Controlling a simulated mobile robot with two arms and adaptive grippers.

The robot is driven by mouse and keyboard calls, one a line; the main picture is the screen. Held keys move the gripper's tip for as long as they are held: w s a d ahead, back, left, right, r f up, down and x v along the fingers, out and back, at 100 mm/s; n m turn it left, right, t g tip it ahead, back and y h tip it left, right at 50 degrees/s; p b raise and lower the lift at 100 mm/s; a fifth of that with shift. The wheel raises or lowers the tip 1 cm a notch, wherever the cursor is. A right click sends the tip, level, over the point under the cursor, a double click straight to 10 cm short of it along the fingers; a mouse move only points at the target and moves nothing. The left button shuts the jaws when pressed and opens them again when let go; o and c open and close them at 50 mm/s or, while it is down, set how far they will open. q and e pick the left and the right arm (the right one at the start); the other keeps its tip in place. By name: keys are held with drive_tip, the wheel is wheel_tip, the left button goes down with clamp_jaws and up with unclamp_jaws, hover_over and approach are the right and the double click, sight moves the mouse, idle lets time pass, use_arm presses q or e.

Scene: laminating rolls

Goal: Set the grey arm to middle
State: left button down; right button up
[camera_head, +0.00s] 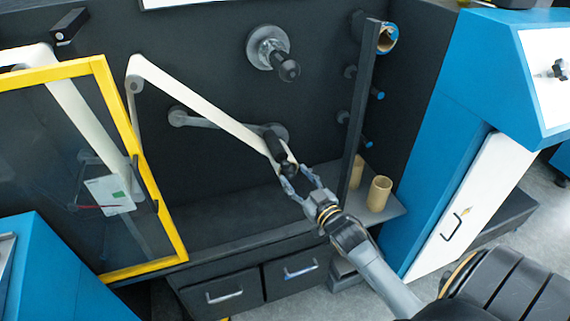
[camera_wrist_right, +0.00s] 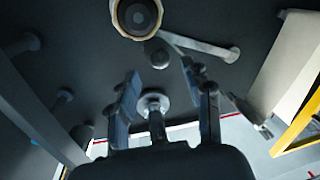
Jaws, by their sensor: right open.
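The grey arm (camera_head: 215,122) lies against the dark machine panel, running from a round end at left to a round end at right. The slanting white web (camera_head: 190,98) covers part of it. A black cylindrical handle (camera_head: 273,143) stands out near its right end. The grey arm also shows in the wrist view (camera_wrist_right: 205,46), where the picture is upside down. My right gripper (camera_head: 298,179) is open, just below and right of the black handle. I cannot tell whether they touch. In the wrist view the gripper (camera_wrist_right: 160,86) has nothing between its fingers. My left gripper is out of view.
A grey spindle with a black knob (camera_head: 288,68) sticks out above. A dark upright post (camera_head: 357,115) stands to the right of my right gripper. A tan cardboard core (camera_head: 379,194) stands on the shelf. A yellow-framed clear door (camera_head: 150,190) stands at left.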

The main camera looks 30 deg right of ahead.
sight(288, 168)
drive_tip(key=w, duration=0.6)
drive_tip(key=shift+w+d, duration=0.2)
drive_tip(key=shift+w, duration=0.1)
drive_tip(key=shift+s, duration=0.1)
drive_tip(key=c, duration=1)
clamp_jaws()
